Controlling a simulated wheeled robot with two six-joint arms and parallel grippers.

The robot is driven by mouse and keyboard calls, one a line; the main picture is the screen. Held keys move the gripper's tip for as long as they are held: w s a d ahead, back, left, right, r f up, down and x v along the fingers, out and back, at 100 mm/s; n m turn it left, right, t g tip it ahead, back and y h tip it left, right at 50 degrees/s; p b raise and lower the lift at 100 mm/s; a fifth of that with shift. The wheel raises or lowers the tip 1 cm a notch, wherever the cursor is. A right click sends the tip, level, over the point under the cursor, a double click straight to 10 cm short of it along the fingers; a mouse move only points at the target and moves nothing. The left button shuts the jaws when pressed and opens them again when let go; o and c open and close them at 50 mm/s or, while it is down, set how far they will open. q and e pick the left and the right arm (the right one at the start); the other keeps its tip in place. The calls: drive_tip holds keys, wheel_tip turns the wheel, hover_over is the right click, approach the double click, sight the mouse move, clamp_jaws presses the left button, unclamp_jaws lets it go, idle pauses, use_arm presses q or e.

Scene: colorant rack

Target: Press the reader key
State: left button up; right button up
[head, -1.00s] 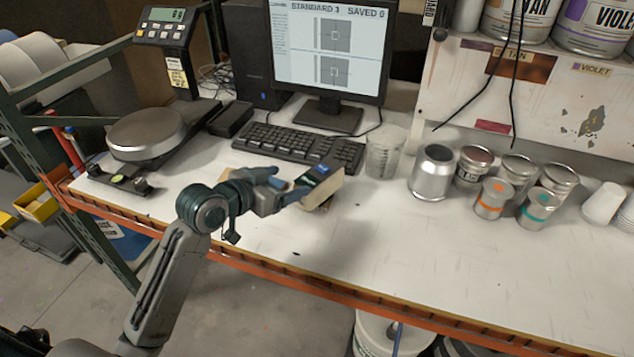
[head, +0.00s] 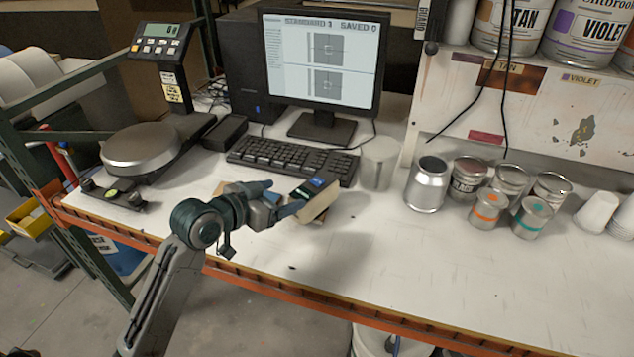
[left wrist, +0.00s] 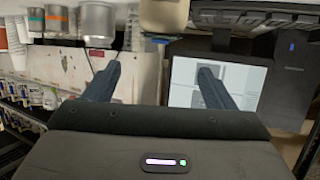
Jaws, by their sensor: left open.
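The reader (head: 319,203) is a small beige block with a dark top and a blue screen. It stands tilted in front of the keyboard's right end; its key is too small to make out. My left gripper (head: 276,198) is open and empty, just left of the reader in the head view. One finger overlaps the reader's left side in the picture; I cannot tell whether they touch. In the left wrist view, which is upside down, the open fingers (left wrist: 158,85) point toward the monitor, and the beige reader (left wrist: 163,15) shows at the top edge. My right gripper is not in view.
A keyboard (head: 290,157), plastic beaker (head: 379,165), metal cup (head: 427,185) and several cans stand around. A scale (head: 140,148) is at left. The front right of the bench is clear.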

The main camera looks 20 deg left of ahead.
use_arm(q)
clamp_jaws()
idle(0.5)
idle(1.4)
